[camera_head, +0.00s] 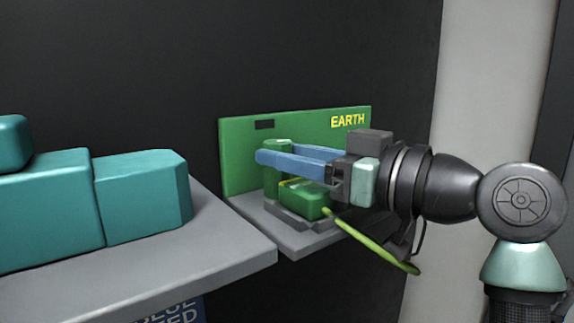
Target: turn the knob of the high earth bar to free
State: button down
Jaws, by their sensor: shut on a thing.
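The high earth bar has a green back panel (240,130) marked EARTH in yellow, standing on a grey shelf at the centre. Its knob (277,145) looks like a green upright post at the left of the unit, partly hidden by my fingers. My gripper (270,154) comes in from the right with two long blue fingers. They are shut on the green knob, near its top. A lower green block (308,203) sits on a grey base in front, below the fingers. Any mark on the knob for its position cannot be made out.
A yellow-green cable (375,249) runs from the lower green block down to the right, beneath my wrist. Large teal boxes (140,195) stand on a grey shelf (225,245) at the left. A dark wall is behind, with a pale column (490,70) at the right.

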jog(key=shift+w+d+n+g+y, duration=0.1)
jog(key=shift+w+n+g+y, duration=0.1)
jog(key=shift+n+g+y, duration=1.15)
jog(key=shift+g+h, duration=0.25)
jog(key=shift+g, duration=0.1)
jog(key=shift+c, duration=2.1)
grip_release()
jog(key=shift+m, duration=0.25)
